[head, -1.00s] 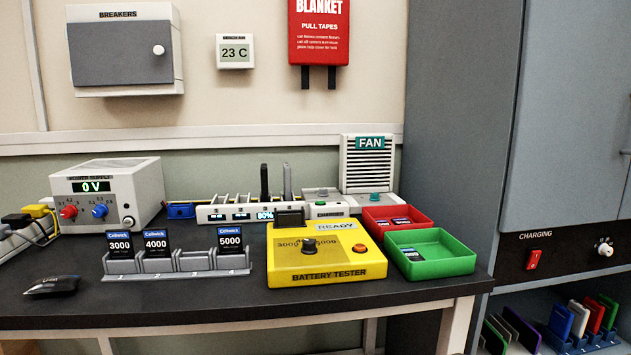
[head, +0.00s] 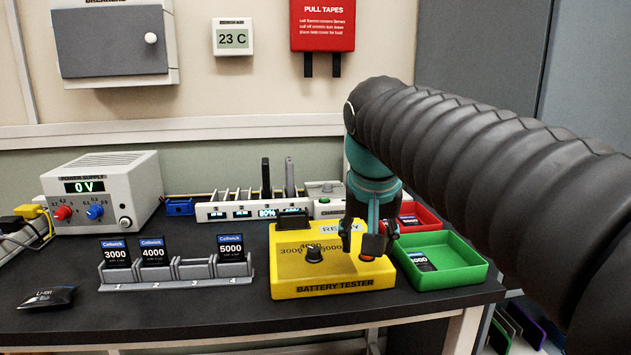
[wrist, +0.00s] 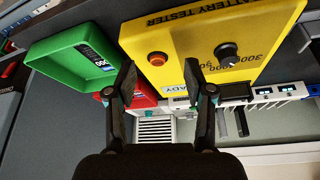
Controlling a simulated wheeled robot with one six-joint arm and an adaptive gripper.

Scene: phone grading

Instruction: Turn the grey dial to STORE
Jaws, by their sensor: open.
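No grey dial and no STORE label can be made out in the current views. A pale round knob on the CHARGING panel showed at the far right of the earlier head view; my arm now covers that area. My gripper (head: 371,245) is open and empty above the right part of the yellow battery tester (head: 300,285). In the wrist view my gripper's fingers (wrist: 160,80) are spread, with the tester (wrist: 210,20) beyond them. The tester's own knob (head: 314,254) is black, with number marks around it.
A green tray (head: 470,278) and a red tray (head: 428,214) stand right of the tester. A battery rack (head: 180,280) and power supply (head: 130,190) stand left. In the wrist view a small red part (wrist: 9,70) shows on a dark surface at the left edge.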

